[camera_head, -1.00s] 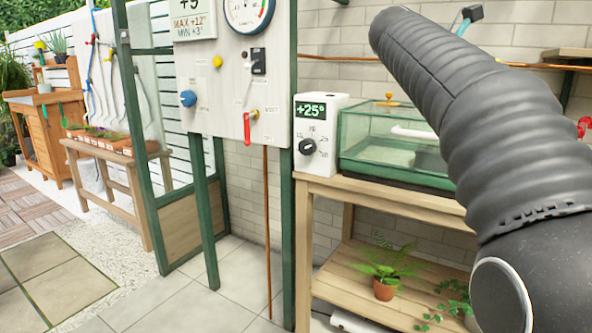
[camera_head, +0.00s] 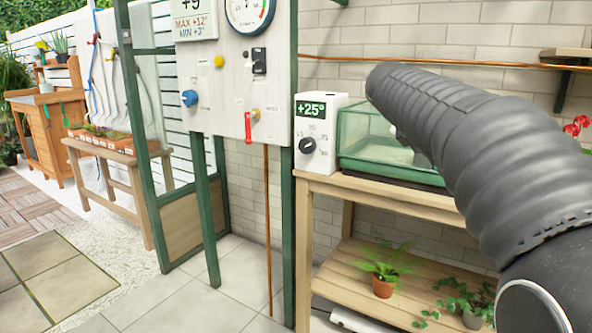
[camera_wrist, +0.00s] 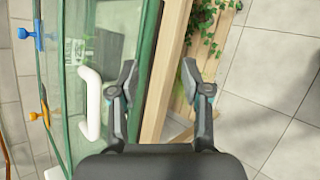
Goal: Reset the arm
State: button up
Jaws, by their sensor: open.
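My gripper (camera_wrist: 158,82) shows in the wrist view with its two dark fingers apart and nothing between them. Beyond the fingers are the green-framed glass case (camera_wrist: 150,55) and the edge of the wooden bench (camera_wrist: 172,70). In the head view my dark ribbed arm reaches in from the right, in front of the green glass case (camera_head: 362,140) on the bench (camera_head: 385,200). The gripper itself is hidden in the head view. A white handle (camera_wrist: 90,103) on the glass lies left of the fingers, apart from them.
A white control box (camera_head: 318,135) reading +25° stands left of the case. A panel (camera_head: 225,90) with switches, a gauge and a red-handled valve is further left. Potted plants (camera_head: 382,287) sit on the lower shelf. The tiled floor (camera_head: 225,285) in front is clear.

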jog(key=s+a+f+m+y, duration=0.3)
jog(key=s+a+f+m, duration=0.15)
jog(key=s+f, duration=0.3)
jog(key=s+a+f+m+y, duration=0.35)
jog(key=s+a+f, duration=0.2)
jog(key=f, duration=0.35)
jog(key=s+a+f+m+y, duration=0.1)
jog(key=s+f, duration=0.3)
jog(key=s, duration=0.4)
jog(key=s+a+f+m+y, duration=0.1)
jog(key=s+a+f+m, duration=0.2)
jog(key=s, duration=0.4)
jog(key=shift+s+f+m+t, duration=0.3)
jog(key=shift+s+f+t, duration=0.1)
